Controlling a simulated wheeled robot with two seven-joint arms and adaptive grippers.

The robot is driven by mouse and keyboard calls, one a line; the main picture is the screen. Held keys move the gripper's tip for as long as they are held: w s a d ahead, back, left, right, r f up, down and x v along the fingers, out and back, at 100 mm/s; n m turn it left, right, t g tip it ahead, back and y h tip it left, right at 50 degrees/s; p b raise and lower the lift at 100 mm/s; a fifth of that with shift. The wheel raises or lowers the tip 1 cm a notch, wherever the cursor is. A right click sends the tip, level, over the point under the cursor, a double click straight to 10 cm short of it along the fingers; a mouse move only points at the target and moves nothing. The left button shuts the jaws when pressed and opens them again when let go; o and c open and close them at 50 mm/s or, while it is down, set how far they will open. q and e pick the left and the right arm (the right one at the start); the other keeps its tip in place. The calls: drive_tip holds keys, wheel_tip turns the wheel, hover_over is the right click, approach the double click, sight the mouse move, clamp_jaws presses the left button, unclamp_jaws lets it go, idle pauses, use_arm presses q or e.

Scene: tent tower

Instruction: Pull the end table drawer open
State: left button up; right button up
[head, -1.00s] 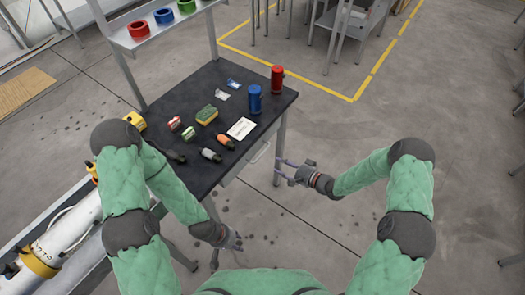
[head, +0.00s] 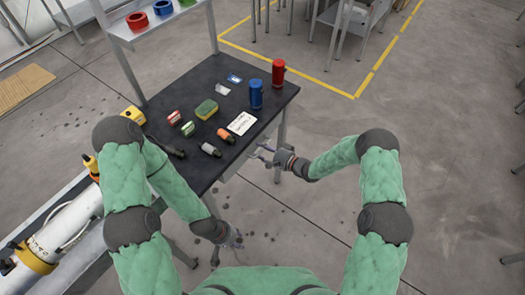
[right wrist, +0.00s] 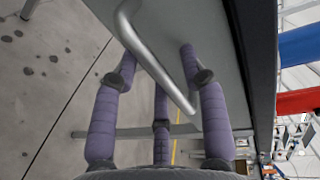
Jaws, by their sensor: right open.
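The end table (head: 185,100) has a dark top and a pale grey drawer front (right wrist: 205,35) under its edge, seen in the right wrist view. A bent silver bar handle (right wrist: 155,62) stands out from that front. The drawer looks closed. My right gripper (head: 263,153) is at the table's near right side by the handle. In the right wrist view its purple fingers (right wrist: 160,75) are spread open, with the handle between them; firm contact is not clear. My left gripper (head: 236,240) hangs low beside the table, away from the drawer; its finger spread is too small to judge.
On the tabletop stand a blue can (head: 256,94) and a red can (head: 278,73), with a sponge (head: 206,109), a white card (head: 241,123) and several small items. A shelf with tape rolls (head: 137,22) rises behind.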

clamp_jaws()
drive_tip(key=f+p+v, duration=0.1)
drive_tip(key=f+v, duration=0.1)
drive_tip(key=v, duration=1)
drive_tip(key=f+p+v, duration=0.1)
drive_tip(key=f+v, duration=0.2)
drive_tip(key=v, duration=0.9)
drive_tip(key=shift+v, duration=0.75)
drive_tip(key=shift+f, duration=0.2)
unclamp_jaws()
drive_tip(key=shift+d, duration=0.1)
drive_tip(key=v, duration=1.2)
